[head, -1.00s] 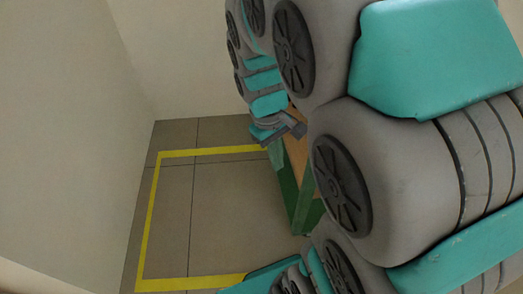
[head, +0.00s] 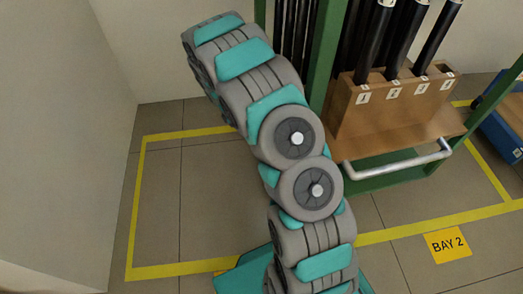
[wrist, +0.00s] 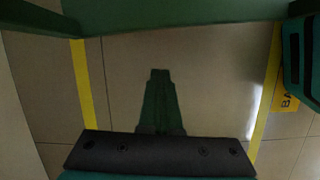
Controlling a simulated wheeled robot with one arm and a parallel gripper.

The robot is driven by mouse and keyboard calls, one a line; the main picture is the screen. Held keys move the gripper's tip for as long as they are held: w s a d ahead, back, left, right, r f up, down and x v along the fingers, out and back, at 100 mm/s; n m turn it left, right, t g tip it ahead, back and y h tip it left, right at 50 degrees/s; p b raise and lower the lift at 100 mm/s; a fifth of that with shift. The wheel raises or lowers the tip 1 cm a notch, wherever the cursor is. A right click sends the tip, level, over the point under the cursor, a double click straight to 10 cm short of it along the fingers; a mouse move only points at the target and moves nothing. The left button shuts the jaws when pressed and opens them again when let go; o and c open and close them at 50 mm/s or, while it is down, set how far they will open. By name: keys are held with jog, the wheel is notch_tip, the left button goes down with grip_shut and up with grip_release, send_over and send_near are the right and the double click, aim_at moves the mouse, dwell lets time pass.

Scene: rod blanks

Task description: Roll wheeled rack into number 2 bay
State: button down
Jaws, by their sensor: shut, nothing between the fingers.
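The wheeled rack stands at the right of the head view. It has a green frame (head: 328,60), a wooden block (head: 395,100) with numbered labels, several black rods and a silver handle bar (head: 400,163). Its wheels are not visible. The yellow "BAY 2" floor plate (head: 447,245) lies in front of the yellow front line (head: 430,224); the rack is behind that line. In the wrist view, my gripper (wrist: 160,152) is shut and empty above the floor, and a green rack bar (wrist: 190,14) crosses the top, apart from it. In the head view my arm hides the gripper.
Yellow tape (head: 138,205) outlines bare floor (head: 190,200) left of my arm. A pale wall (head: 60,130) closes the left side. A blue cart-like object (head: 500,125) stands at the right edge, close to the rack. My arm hides part of the tape.

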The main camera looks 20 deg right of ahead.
jog(key=d+b+x, duration=0.1)
jog(key=d+x, duration=0.1)
jog(key=x, duration=1.1)
jog(key=shift+d+n, duration=0.35)
jog(key=shift+n, duration=0.05)
jog(key=shift+w, duration=0.1)
